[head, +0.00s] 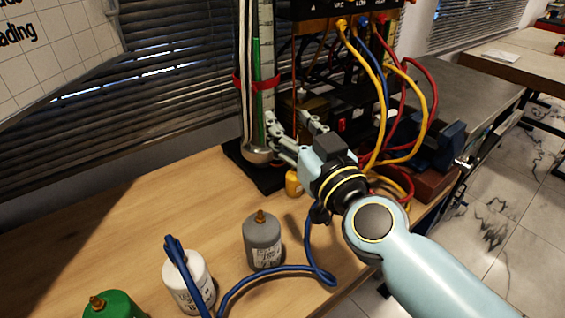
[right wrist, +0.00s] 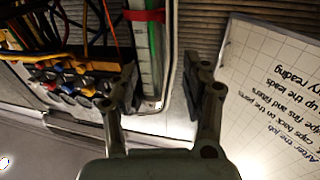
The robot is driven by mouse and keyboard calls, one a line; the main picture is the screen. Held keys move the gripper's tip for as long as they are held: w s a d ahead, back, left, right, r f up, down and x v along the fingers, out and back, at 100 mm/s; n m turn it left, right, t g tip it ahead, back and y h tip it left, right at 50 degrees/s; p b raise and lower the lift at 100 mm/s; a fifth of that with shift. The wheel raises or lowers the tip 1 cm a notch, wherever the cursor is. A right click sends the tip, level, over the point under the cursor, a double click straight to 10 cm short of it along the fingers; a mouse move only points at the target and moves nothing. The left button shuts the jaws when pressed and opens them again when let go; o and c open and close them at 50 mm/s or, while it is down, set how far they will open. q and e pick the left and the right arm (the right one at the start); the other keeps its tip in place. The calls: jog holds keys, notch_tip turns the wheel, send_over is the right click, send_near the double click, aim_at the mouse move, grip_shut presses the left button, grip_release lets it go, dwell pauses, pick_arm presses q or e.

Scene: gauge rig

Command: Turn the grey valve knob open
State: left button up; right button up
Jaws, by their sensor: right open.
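My right gripper (head: 288,120) is open beside the lower part of the upright gauge column (head: 266,60), which has a green tube and a red band. In the right wrist view its two fingers (right wrist: 160,88) stand apart, with the column (right wrist: 146,60) showing in the gap beyond them. I see nothing between the fingertips that I can clearly call held. A rounded metallic part (head: 258,153) sits at the column's foot, just left of the fingers. I cannot make out the grey valve knob for certain; the gripper hides part of the rig. My left gripper is out of view.
A grey canister (head: 263,243), a white canister (head: 188,281) and a green canister (head: 112,306) stand on the wooden bench (head: 130,225). A blue hose (head: 275,270) runs between them and my arm. Red and yellow hoses (head: 408,85) hang close right of the gripper.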

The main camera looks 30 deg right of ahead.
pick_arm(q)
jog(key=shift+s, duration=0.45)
pick_arm(e)
jog(key=s+a+f+n+g+y, duration=0.1)
jog(key=s+a+n+g+y, duration=0.1)
jog(key=a+n+y, duration=0.2)
jog(key=shift+s+a+y, duration=0.3)
jog(key=shift+a+y, duration=0.5)
jog(key=shift+a, duration=0.1)
jog(key=shift+f, duration=0.1)
